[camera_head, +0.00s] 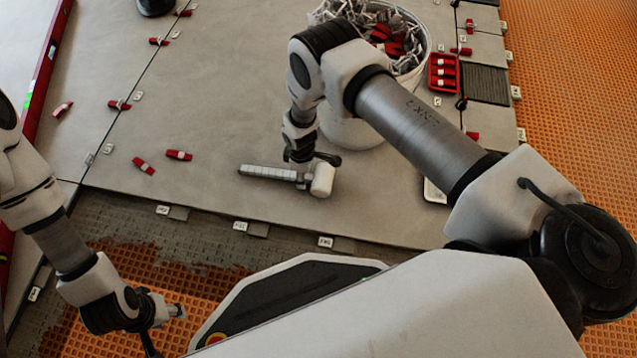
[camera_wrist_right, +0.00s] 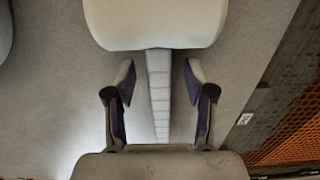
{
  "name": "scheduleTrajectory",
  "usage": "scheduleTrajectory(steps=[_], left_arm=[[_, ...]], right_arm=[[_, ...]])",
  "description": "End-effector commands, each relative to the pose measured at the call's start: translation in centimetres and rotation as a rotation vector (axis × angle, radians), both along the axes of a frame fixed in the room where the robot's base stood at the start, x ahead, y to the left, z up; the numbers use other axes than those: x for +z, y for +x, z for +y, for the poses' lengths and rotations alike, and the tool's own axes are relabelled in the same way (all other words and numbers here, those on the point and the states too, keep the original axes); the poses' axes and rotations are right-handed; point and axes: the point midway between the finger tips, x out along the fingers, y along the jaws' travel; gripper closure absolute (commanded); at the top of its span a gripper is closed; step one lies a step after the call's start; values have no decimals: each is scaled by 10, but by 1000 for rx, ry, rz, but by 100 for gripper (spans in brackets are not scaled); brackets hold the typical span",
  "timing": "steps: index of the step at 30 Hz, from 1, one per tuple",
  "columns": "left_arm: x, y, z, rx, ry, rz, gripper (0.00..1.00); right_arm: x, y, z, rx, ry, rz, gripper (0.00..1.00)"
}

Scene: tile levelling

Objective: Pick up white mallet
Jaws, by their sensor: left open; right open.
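The white mallet (camera_head: 322,181) lies on a large grey tile, its head to the right and its segmented pale handle (camera_head: 262,172) to the left. My right gripper (camera_head: 306,170) is over the handle close to the head, partly hidden by its own wrist. In the right wrist view, the mallet head (camera_wrist_right: 155,22) is at the top. The handle runs down between the two open fingers of my right gripper (camera_wrist_right: 160,76), with a gap on each side. My left gripper (camera_head: 172,310) is open and empty at the lower left, away from the mallet.
A white bucket (camera_head: 352,130) full of clips and red wedges stands just behind the mallet. A red box (camera_head: 443,73) is to its right. Loose red wedges (camera_head: 179,155) lie to the left. Tile around the handle is clear.

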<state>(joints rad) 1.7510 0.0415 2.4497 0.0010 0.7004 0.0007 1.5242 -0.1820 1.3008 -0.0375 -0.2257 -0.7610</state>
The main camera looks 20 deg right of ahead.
Motion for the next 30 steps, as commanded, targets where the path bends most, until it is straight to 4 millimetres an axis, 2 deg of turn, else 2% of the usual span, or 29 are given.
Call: scheduleTrajectory(steps=[1, 8, 11, 12, 13, 24, 30], left_arm=[[-10, 1, 0, 2, 0, -2, 53], [-7, 1, 0, 3, 0, -3, 53], [-7, 1, 0, 2, 0, -3, 53], [-7, 1, 0, 2, 0, -2, 53], [-7, 1, 0, 2, 0, -2, 53], [-6, 1, 0, 2, 0, -2, 53], [8, 0, 0, 0, 0, 0, 53]], right_arm=[[-13, 0, 0, -1, 0, -1, 46], [-11, 1, 0, -3, 0, -1, 46], [-11, 0, 0, -3, 0, -1, 78], [-11, 0, 0, -3, 0, -1, 92], [-11, 0, 0, -3, 0, -1, 100], [-10, 0, -1, -3, 0, -1, 100], [7, 1, -1, -2, 0, -2, 100]])
